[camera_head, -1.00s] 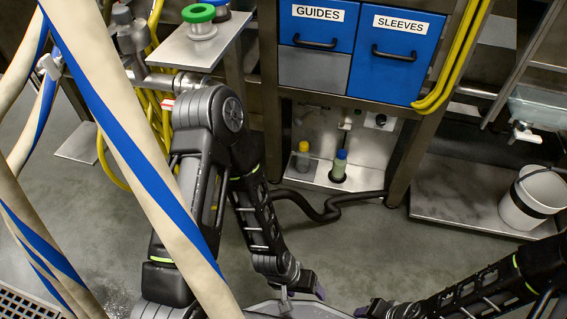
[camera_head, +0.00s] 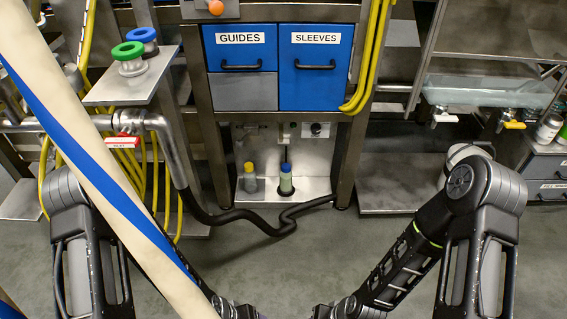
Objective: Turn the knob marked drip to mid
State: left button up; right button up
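I cannot read a drip mark on anything in the head view. A small black knob (camera_head: 316,129) sits on a pale plate in the recess below the blue drawers. A green round knob or cap (camera_head: 127,50) and a blue one (camera_head: 141,35) stand on a metal shelf at upper left. My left gripper (camera_head: 237,311) and my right gripper (camera_head: 326,312) are low at the bottom edge, partly cut off, well apart from all of these. Their fingers do not show clearly.
Blue drawers marked GUIDES (camera_head: 240,48) and SLEEVES (camera_head: 316,70) are ahead. Bottles with yellow (camera_head: 250,181) and blue (camera_head: 286,183) caps stand below. A black hose (camera_head: 240,215) lies on the floor. Valves (camera_head: 513,125) hang at right.

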aim_at(317, 129)
jog(key=i+l, duration=0.2)
jog(key=l, duration=0.2)
jog(key=i+l, duration=0.2)
jog(key=l, duration=0.15)
jog(key=i+l, duration=0.15)
jog(key=l, duration=0.25)
jog(key=i+l, duration=0.2)
jog(key=l, duration=0.2)
jog(key=i+l, duration=0.2)
jog(key=l, duration=0.2)
jog(key=i+l, duration=0.2)
jog(key=l, duration=0.15)
jog(key=i+l, duration=0.2)
jog(key=l, duration=0.2)
